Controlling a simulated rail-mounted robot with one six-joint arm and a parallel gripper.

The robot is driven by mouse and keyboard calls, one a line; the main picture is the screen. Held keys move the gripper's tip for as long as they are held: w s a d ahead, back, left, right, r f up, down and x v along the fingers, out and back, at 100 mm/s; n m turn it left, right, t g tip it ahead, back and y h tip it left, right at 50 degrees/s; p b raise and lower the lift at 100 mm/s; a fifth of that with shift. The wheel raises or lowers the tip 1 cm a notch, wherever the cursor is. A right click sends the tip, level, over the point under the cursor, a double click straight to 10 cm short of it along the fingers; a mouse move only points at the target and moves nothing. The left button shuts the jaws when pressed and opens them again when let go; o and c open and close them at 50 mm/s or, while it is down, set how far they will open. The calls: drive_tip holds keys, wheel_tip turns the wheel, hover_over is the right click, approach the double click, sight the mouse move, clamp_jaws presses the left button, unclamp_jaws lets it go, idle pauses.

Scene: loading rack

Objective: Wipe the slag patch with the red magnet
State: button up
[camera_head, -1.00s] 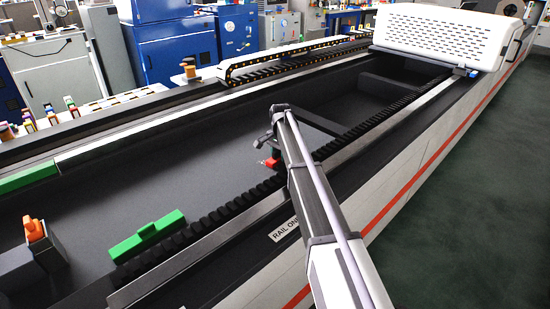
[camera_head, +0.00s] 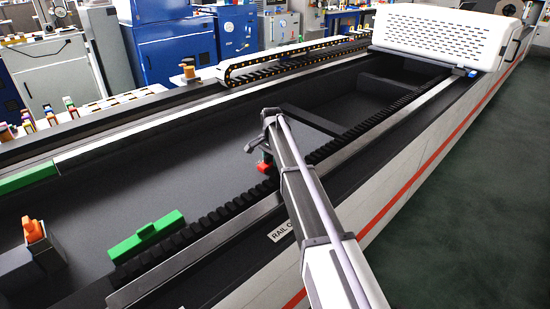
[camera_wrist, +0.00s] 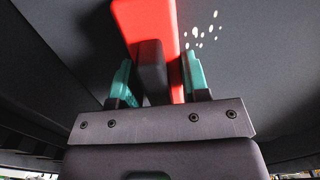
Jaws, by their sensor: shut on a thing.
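The red magnet (camera_wrist: 147,18) is a flat red block with a dark grip (camera_wrist: 152,68). My gripper (camera_wrist: 157,72) is shut on that grip between its teal fingers. In the head view the magnet (camera_head: 263,167) is under my gripper (camera_head: 260,152), low over or on the dark bed floor; contact is unclear. The slag patch (camera_wrist: 203,32) shows in the wrist view as several pale specks on the dark floor, just right of the magnet. In the head view I cannot make out the specks.
A green block (camera_head: 147,236) lies on the bed at the front left. An orange piece (camera_head: 34,229) stands on a dark block at the far left. A toothed rack (camera_head: 225,212) runs along the near edge. The bed floor left of my gripper is clear.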

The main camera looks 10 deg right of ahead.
sight(265, 164)
drive_tip(key=a, duration=0.1)
drive_tip(key=s+a, duration=0.1)
drive_tip(key=a, duration=0.1)
drive_tip(key=shift+s+a, duration=0.2)
drive_tip(key=shift+s, duration=0.2)
drive_tip(key=shift+w+a, duration=0.35)
drive_tip(key=shift+w, duration=0.4)
drive_tip(key=shift+w+d, duration=0.65)
drive_tip(key=shift+d, duration=0.5)
drive_tip(key=shift+w+d, duration=0.6)
drive_tip(key=shift+d, duration=0.55)
drive_tip(key=shift+w+d, duration=0.65)
drive_tip(key=shift+d, duration=0.5)
drive_tip(key=shift+r, duration=0.1)
drive_tip(key=shift+d, duration=0.1)
drive_tip(key=shift+s+a, duration=0.45)
drive_tip(key=shift+a, duration=0.4)
drive_tip(key=shift+s+a, duration=0.45)
drive_tip(key=shift+a, duration=0.35)
drive_tip(key=shift+s+a, duration=0.55)
drive_tip(key=shift+a, duration=0.4)
drive_tip(key=shift+s+a, duration=0.5)
drive_tip(key=shift+a, duration=0.4)
